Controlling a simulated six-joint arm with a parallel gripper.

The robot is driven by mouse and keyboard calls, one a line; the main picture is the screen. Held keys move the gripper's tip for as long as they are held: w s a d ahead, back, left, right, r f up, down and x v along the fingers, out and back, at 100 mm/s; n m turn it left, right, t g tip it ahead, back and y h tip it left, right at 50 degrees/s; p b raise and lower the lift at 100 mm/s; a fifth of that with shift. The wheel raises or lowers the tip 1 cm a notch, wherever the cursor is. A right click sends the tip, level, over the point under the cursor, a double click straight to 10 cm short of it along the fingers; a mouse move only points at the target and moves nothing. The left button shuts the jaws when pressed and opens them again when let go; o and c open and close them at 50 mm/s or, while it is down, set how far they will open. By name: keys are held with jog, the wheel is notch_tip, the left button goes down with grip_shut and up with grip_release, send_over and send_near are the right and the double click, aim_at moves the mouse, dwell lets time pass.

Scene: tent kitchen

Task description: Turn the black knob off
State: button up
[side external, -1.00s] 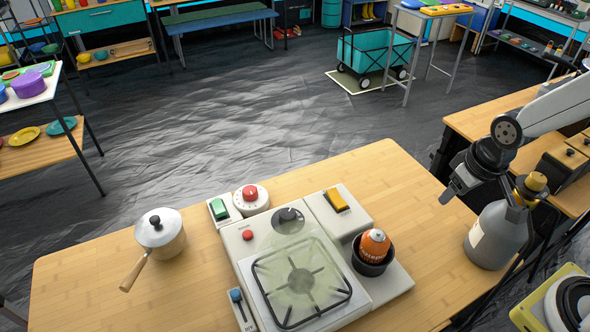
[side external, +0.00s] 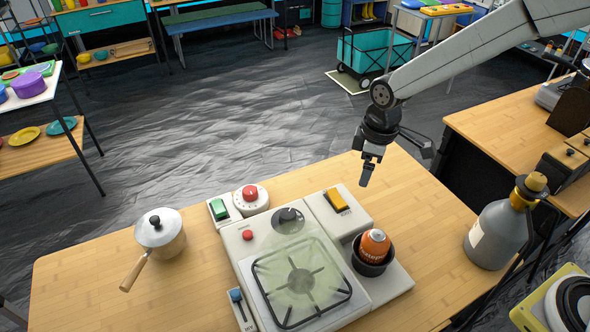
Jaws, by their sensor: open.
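The black knob (side external: 288,215) sits on the top edge of the white stove unit (side external: 240,250), behind the burner grate. Nothing hides the knob. Its exact angle is too small to read.
Around the knob are a red button (side external: 247,235), a red round knob (side external: 250,193), a green switch (side external: 218,209) and a yellow switch (side external: 336,199). An orange canister (side external: 374,243) stands in a black cup. A lidded pot (side external: 160,233) is left; a grey bottle (side external: 496,236) is right.

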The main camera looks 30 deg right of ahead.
jog(key=w+a+f+n, duration=0.2)
jog(key=w+a+n, duration=0.2)
jog(key=a, duration=0.2)
jog(key=n+g, duration=0.2)
jog(key=n, duration=0.3)
send_over(287, 213)
jog(key=d, duration=0.1)
notch_tip(287, 213, down, 3)
jog(key=shift+w+f, duration=0.15)
jog(key=shift+w+a+f+n, duration=0.1)
jog(key=shift+a+f+n, duration=0.1)
jog(key=shift+a+n, duration=0.3)
jog(key=shift+f, duration=0.1)
jog(key=shift+s+f, duration=0.15)
jog(key=shift+f, duration=1.75)
jog(key=shift+s+f, duration=0.1)
jog(key=shift+f, duration=1.8)
jog(key=shift+c, duration=0.2)
jog(key=c, duration=1.2)
jog(key=shift+c, duration=0.2)
